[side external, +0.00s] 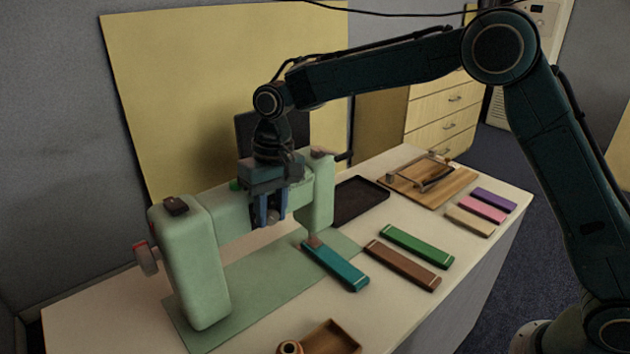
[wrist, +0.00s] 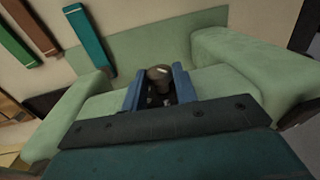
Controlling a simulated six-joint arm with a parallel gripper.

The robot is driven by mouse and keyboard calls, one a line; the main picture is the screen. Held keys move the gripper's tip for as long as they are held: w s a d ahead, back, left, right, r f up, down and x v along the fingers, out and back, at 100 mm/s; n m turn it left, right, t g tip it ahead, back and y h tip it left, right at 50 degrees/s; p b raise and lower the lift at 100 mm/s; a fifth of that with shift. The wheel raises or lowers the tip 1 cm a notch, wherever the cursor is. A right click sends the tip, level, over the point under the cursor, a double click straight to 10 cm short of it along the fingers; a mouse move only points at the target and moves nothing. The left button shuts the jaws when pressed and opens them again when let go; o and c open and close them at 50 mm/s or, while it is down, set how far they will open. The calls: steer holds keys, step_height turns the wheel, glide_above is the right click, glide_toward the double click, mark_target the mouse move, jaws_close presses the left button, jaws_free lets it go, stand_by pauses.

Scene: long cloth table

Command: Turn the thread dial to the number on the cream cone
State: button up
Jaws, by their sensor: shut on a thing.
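A pale green sewing machine (side external: 195,265) stands on the table, with its arm running across to the right. My gripper (side external: 271,216) points down at the front of that arm, its blue fingers shut on a small round grey-brown dial. The dial (wrist: 159,73) shows between the fingertips (wrist: 157,85) in the wrist view, with a small pale mark on it. Its numbers are too small to read. I cannot make out a cream cone or its number in either view.
Teal (side external: 335,265), brown (side external: 402,265) and green (side external: 417,246) bars lie to the right of the machine. A dark tray (side external: 358,201) and a wooden board (side external: 450,187) are behind them. A wooden box (side external: 335,338) is at the front edge. A handwheel (side external: 146,259) sticks out at left.

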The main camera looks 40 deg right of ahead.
steer(key=shift+w+d+y, duration=0.1)
steer(key=shift+d+y, duration=0.1)
steer(key=shift+y, duration=0.7)
steer(key=o, duration=1)
steer(key=shift+c, duration=0.2)
steer(key=shift+r, duration=0.1)
steer(key=v, duration=1.1)
steer(key=shift+d+r, duration=0.2)
steer(key=shift+r, duration=0.1)
